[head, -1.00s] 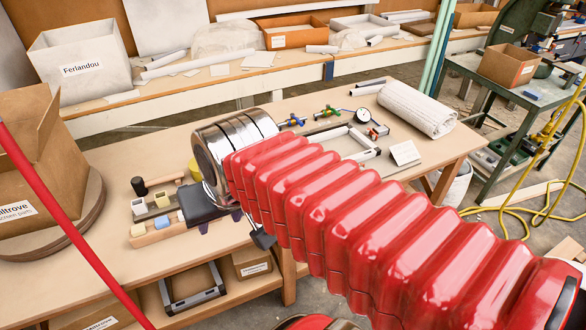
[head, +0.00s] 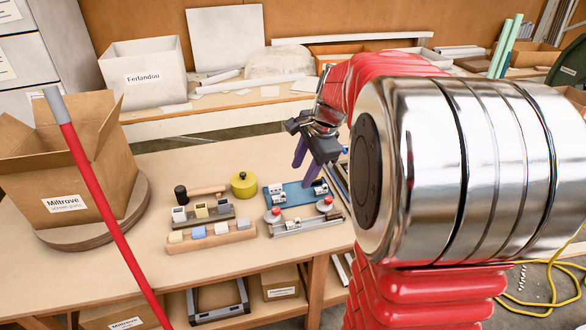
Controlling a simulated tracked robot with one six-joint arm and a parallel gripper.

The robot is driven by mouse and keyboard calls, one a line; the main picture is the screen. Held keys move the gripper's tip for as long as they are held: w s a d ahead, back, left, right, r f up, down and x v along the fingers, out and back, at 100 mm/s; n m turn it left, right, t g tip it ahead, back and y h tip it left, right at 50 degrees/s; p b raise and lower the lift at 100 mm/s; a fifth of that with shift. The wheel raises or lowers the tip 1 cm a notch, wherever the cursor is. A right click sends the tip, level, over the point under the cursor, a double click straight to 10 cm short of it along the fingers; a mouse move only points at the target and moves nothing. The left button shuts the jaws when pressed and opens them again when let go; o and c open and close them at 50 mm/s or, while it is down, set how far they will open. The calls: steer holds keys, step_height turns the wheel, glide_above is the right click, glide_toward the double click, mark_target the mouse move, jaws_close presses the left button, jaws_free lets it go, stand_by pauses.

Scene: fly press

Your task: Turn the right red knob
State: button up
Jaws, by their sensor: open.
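The right red knob (head: 326,203) sits at the right end of a low grey metal fixture (head: 308,223) on the workbench. The left red knob (head: 272,215) sits at the fixture's other end. My gripper (head: 303,176) hangs over the bench with its purple fingers pointing down. It is open and empty. In the picture it is above and a little left of the right knob, apart from it. The fingers overlap the blue plate (head: 288,196) behind the fixture. How high the fingertips are above it is hard to tell.
A blue plate with small white parts lies just behind the knobs. Left of them are a yellow round tin (head: 244,185), a mallet (head: 202,191) and block racks (head: 211,237). A cardboard box (head: 72,165) stands at far left. My arm hides the bench's right side.

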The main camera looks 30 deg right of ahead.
steer(key=w+d+f+m, duration=0.2)
steer(key=d+f+m, duration=0.25)
steer(key=d, duration=0.35)
steer(key=m+y, duration=0.1)
steer(key=m, duration=0.5)
glide_toward(330, 198)
steer(key=s+a+v, duration=0.1)
steer(key=v, duration=0.4)
steer(key=shift+w+d+r, duration=0.1)
steer(key=shift+d+r, duration=0.1)
steer(key=shift+d, duration=0.3)
steer(key=shift+f, duration=0.1)
steer(key=x, duration=1.3)
steer(key=shift+w+a+f, duration=0.1)
steer(key=shift+w+f, duration=0.15)
steer(key=shift+w, duration=0.1)
steer(key=shift+c, duration=0.3)
